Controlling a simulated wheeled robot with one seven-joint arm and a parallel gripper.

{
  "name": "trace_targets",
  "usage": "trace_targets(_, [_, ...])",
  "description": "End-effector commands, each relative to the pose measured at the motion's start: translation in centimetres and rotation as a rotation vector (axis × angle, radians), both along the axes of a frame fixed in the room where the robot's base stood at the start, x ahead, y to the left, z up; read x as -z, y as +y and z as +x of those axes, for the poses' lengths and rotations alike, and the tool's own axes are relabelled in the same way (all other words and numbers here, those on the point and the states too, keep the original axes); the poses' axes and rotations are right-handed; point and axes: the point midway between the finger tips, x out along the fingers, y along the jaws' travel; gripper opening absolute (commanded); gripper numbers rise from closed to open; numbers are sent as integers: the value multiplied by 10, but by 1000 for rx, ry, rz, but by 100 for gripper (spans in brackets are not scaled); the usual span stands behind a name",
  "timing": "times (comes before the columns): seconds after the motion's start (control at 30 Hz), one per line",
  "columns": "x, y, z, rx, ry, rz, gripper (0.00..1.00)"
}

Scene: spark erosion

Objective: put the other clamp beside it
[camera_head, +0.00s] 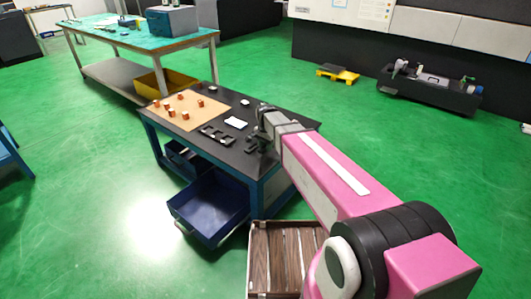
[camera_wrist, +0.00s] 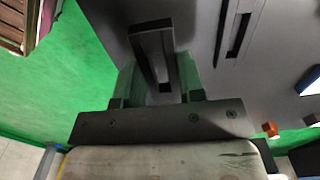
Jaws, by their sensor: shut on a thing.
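My gripper (camera_head: 263,128) is over the near right part of the black-topped bench (camera_head: 187,150). In the wrist view my gripper (camera_wrist: 156,78) is shut on a dark grey clamp (camera_wrist: 152,42), a slotted bar that sticks out past the fingers. The held clamp is small and dark in the head view, partly lost against the gripper and bench top. Another dark slotted clamp (camera_head: 217,135) lies on the bench to the left of my gripper. A dark slotted piece (camera_wrist: 238,32) lies right of the held clamp in the wrist view. I cannot tell whether the held clamp touches the bench.
A white card (camera_head: 236,122) lies behind the clamps. A tan mat (camera_head: 202,122) with several copper pieces covers the bench's far left. A blue drawer (camera_head: 208,205) stands open in front. A wooden crate (camera_head: 262,262) is on the floor below.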

Motion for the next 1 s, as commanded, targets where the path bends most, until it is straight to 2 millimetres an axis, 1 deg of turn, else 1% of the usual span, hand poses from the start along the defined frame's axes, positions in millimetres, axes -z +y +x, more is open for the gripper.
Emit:
trace_targets(0.3, [36, 0, 0, 0, 1, -1, 2])
trace_targets(0.7, [41, 0, 0, 0, 0, 0, 2])
trace_targets(0.73, [41, 0, 0, 0, 0, 0, 39])
trace_targets(0.77, [41, 0, 0, 0, 0, 0, 49])
trace_targets(0.8, [41, 0, 0, 0, 0, 0, 61])
trace_targets(1.0, [41, 0, 0, 0, 0, 0, 61])
